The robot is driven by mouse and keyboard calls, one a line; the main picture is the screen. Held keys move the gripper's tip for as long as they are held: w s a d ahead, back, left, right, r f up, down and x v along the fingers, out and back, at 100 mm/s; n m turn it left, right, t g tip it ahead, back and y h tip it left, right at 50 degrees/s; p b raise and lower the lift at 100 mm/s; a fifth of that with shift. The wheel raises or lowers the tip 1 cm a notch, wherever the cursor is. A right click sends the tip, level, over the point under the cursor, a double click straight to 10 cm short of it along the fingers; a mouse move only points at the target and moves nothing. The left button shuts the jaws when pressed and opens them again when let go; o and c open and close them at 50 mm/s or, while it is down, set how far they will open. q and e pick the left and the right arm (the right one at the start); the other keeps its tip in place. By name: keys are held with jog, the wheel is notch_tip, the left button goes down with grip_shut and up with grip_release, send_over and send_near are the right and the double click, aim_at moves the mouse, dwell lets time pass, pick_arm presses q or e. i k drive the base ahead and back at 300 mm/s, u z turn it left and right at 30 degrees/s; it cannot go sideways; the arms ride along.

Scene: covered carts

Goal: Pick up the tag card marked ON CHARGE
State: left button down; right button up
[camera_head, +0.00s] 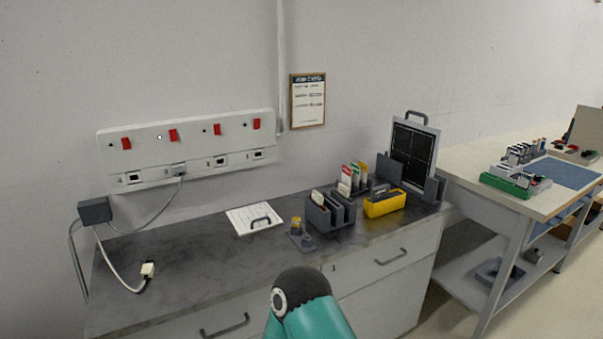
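Several tag cards (347,172) with red, green and white faces stand upright in a small grey rack at the back of the dark-topped counter (190,250). Another light card with a red part (317,198) stands in the left slot of a grey slotted holder (342,218) in front of that rack. The lettering is too small to read, so I cannot tell which card is marked ON CHARGE. A teal arm link of mine with a dark joint rises at the bottom middle, in front of the counter's drawers. Neither gripper is in view.
A yellow device (384,203), a framed dark panel (412,152) and a small grey stand with a yellow piece (299,235) surround the holders. A clipboard (254,219) lies left. A white plug (147,270) lies on the mostly clear left counter. A socket strip (190,148) is on the wall.

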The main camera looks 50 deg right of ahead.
aim_at(364, 172)
jog(key=z, duration=0.35)
jog(key=i, duration=0.15)
jog(key=u, duration=2)
jog(key=k, duration=2.95)
jog(key=z, duration=1.6)
jog(key=i, duration=1)
jog(key=z, duration=0.15)
